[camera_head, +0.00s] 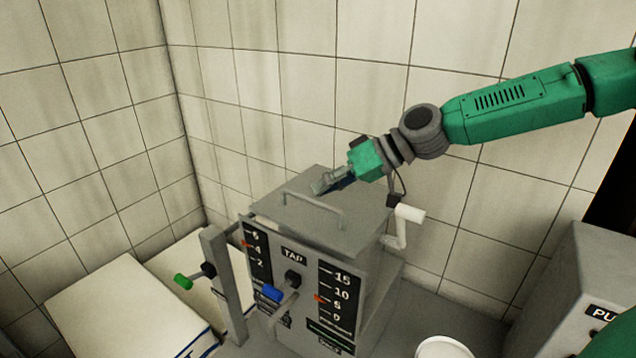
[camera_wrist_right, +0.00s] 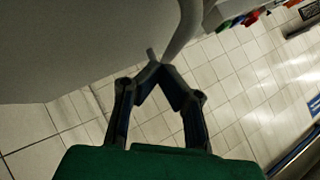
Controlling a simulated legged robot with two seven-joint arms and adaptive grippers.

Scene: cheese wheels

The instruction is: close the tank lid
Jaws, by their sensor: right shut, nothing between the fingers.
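The grey metal tank (camera_head: 371,308) stands near the corner, with front scales and a "TAP" label. Its flat grey lid (camera_head: 280,225) lies over the top, looking level or nearly so; I cannot tell if it is fully seated. A bar handle (camera_head: 312,203) rises from the lid. My right gripper (camera_head: 318,187) is at the lid's far side, close to the handle, with its fingers together and empty. In the wrist view the right fingertips (camera_wrist_right: 153,66) meet beside the curved grey handle (camera_wrist_right: 186,28), with the lid's broad grey surface (camera_wrist_right: 80,45) beside them. My left gripper is out of view.
A white crank (camera_head: 404,226) sticks out on the tank's right side. A green-tipped lever (camera_head: 184,281) and a blue-tipped tap lever (camera_head: 272,292) stick out in front. A grey box (camera_head: 578,285) stands at right. Tiled walls (camera_head: 300,80) close off the back.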

